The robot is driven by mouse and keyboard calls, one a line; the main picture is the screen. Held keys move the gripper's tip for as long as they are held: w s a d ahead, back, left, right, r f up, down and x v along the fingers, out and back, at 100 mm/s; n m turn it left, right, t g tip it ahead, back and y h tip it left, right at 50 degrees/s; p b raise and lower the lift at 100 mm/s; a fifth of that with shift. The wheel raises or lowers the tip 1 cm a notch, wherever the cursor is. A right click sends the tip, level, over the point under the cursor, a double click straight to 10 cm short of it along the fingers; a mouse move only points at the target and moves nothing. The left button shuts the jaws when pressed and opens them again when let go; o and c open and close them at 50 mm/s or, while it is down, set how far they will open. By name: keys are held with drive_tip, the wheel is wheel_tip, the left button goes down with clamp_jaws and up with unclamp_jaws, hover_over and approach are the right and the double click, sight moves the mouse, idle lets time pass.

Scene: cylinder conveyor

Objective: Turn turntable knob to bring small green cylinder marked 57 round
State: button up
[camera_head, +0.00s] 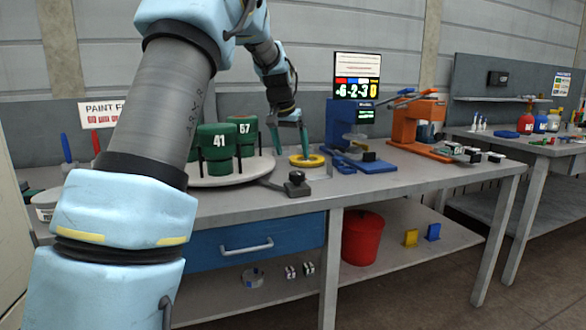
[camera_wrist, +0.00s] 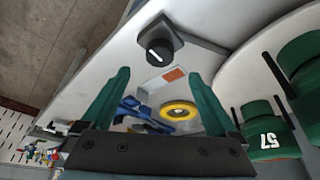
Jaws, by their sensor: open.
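The green cylinder marked 57 (camera_head: 245,128) stands on the round pale turntable (camera_head: 232,181), behind another green cylinder marked 41 (camera_head: 218,141). In the wrist view the 57 cylinder (camera_wrist: 267,138) is at the lower right, on the turntable (camera_wrist: 262,55). The black turntable knob (camera_head: 297,184) sits at the front of the bench, right of the turntable. In the wrist view the knob (camera_wrist: 159,51), with a white mark, lies beyond and between the fingers. My gripper (camera_head: 292,150) has green fingers and is open and empty, above the bench behind the knob; it also shows in the wrist view (camera_wrist: 158,75).
A yellow ring (camera_head: 307,160) lies on the bench close to my gripper. A blue press (camera_head: 345,130) and an orange press (camera_head: 415,125) stand to the right. Black posts rise around the green cylinders. A red bin (camera_head: 362,238) is on the lower shelf.

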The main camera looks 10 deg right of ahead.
sight(296, 172)
drive_tip(key=x, duration=0.8)
drive_tip(key=shift+f+p, duration=0.25)
drive_tip(key=shift+p, duration=0.1)
drive_tip(key=c, duration=1.4)
drive_tip(key=m, duration=0.2)
drive_tip(key=shift+w+a+m+g+h, duration=0.1)
drive_tip(key=shift+w+m+g+h, duration=0.05)
drive_tip(key=shift+m+g+h, duration=0.25)
drive_tip(key=shift+o, duration=0.2)
drive_tip(key=m+p, duration=0.1)
drive_tip(key=m, duration=0.1)
drive_tip(key=shift+r+m+g+h, duration=0.15)
drive_tip(key=shift+m+g+h, duration=0.15)
drive_tip(key=shift+g, duration=0.1)
drive_tip(key=shift+w+m+g+p, duration=0.1)
drive_tip(key=shift+m+g+p, duration=0.65)
drive_tip(key=shift+m, duration=0.75)
drive_tip(key=shift+m+g+p, duration=0.55)
drive_tip(key=shift+m+p, duration=0.7)
drive_tip(key=shift+m, duration=0.55)
